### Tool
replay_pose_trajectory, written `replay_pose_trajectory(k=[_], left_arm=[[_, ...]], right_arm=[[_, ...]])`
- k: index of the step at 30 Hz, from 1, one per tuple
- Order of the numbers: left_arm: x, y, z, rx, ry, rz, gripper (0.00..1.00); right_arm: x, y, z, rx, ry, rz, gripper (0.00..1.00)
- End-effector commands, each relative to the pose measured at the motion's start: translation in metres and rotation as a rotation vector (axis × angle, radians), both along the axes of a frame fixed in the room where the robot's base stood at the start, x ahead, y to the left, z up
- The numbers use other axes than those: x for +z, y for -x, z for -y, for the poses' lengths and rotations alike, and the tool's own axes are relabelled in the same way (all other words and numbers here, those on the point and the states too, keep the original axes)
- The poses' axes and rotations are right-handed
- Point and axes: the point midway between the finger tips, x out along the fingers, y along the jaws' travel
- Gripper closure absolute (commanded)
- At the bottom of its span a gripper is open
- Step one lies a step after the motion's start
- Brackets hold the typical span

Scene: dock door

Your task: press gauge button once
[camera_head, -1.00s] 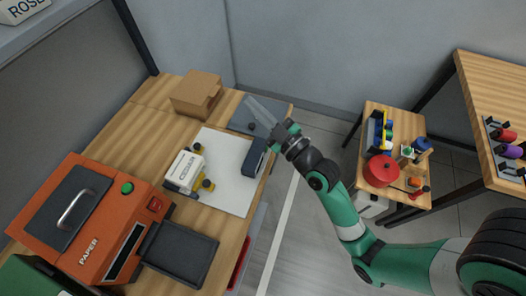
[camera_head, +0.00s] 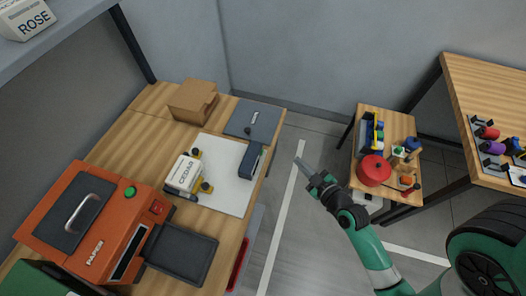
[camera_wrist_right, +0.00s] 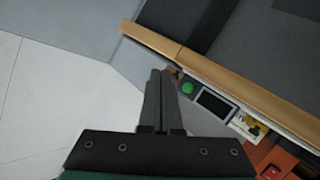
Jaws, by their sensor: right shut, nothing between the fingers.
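The gauge (camera_head: 253,160) is a blue-grey block on the right side of the white mat, near the table's right edge. Its button face is hidden in the head view. In the right wrist view the gauge shows a dark display (camera_wrist_right: 215,103) and a round green button (camera_wrist_right: 187,88). My right gripper (camera_head: 300,163) is shut and empty. It is over the aisle, right of the gauge and apart from it in the head view. In the wrist view its fingertips (camera_wrist_right: 159,74) appear just left of the green button. My left gripper is not in view.
An orange machine (camera_head: 139,217) with its own green button stands at the table's front left. A white CEDAR block (camera_head: 185,173) is on the mat (camera_head: 226,188). A cardboard box (camera_head: 190,100) and grey pad (camera_head: 240,118) lie behind. A cart with a red pot (camera_head: 374,171) stands right.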

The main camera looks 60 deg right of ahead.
Motion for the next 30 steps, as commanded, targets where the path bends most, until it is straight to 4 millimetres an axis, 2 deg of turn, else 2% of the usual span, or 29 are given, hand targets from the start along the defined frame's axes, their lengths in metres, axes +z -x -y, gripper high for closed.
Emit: replay_pose_trajectory(k=[5, 12, 14, 18, 24, 30], left_arm=[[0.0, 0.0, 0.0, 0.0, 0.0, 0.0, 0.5], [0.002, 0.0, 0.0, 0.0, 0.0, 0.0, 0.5], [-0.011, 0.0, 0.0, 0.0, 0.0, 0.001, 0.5], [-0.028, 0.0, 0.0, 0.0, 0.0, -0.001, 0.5], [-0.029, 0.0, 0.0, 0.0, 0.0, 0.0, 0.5], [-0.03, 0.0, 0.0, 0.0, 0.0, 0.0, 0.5]], right_arm=[[-0.001, -0.006, -0.001, 0.004, -0.001, -0.003, 1.0], [0.001, -0.031, -0.007, 0.007, 0.003, 0.002, 1.0], [-0.006, -0.041, -0.009, 0.012, 0.005, 0.001, 1.0], [-0.005, -0.061, -0.014, 0.008, 0.003, 0.004, 1.0], [-0.001, -0.08, -0.017, 0.004, 0.002, 0.002, 1.0], [0.0, -0.087, -0.018, 0.001, 0.001, 0.0, 1.0]])
